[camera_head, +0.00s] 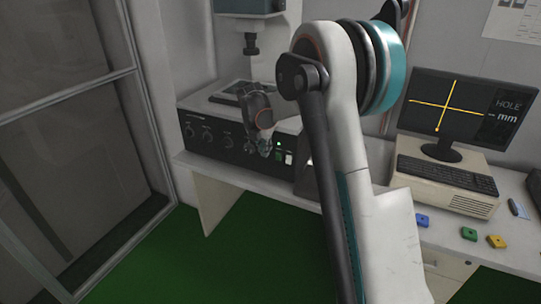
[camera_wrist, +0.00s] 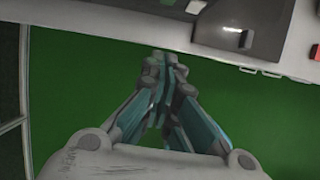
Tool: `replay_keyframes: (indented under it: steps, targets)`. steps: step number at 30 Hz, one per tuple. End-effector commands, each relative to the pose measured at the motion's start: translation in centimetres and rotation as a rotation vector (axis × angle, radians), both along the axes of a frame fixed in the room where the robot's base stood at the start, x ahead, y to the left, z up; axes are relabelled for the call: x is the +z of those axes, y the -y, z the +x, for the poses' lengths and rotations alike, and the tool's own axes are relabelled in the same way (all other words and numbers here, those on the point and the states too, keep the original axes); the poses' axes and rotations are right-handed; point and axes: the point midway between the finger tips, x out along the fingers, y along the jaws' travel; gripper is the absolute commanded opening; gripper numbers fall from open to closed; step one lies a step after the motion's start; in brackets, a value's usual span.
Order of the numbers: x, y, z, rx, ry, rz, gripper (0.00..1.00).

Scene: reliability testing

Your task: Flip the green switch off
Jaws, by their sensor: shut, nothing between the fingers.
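The black control panel (camera_head: 215,137) is on the front of the bench machine in the head view. A small lit green spot (camera_head: 278,143) shows near its right end, with a greenish switch (camera_head: 278,155) just below it and a white switch (camera_head: 289,158) to the right. My gripper (camera_head: 265,151) is in front of the panel, just left of these switches; whether it touches the panel cannot be told. In the wrist view my gripper (camera_wrist: 160,58) is shut and empty, its fingertips together over the green floor. The green switch cannot be clearly made out there.
Several knobs (camera_head: 207,134) line the panel left of my gripper. A glazed metal frame (camera_head: 136,110) is at the left.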

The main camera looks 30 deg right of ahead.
Motion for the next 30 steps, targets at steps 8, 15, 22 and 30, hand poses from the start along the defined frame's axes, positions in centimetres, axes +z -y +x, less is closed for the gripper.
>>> replay_keyframes:
  steps: [8, 15, 22, 30]
  targets:
    - [-0.5, 0.3, 0.4, 0.026, -0.014, -0.009, 0.00]
    - [-0.7, 0.4, 0.4, 0.025, -0.013, -0.009, 0.00]
    - [-3.4, 1.2, 1.0, 0.023, -0.013, -0.009, 0.00]
    - [-8.4, 2.6, 2.2, 0.024, -0.013, -0.009, 0.00]
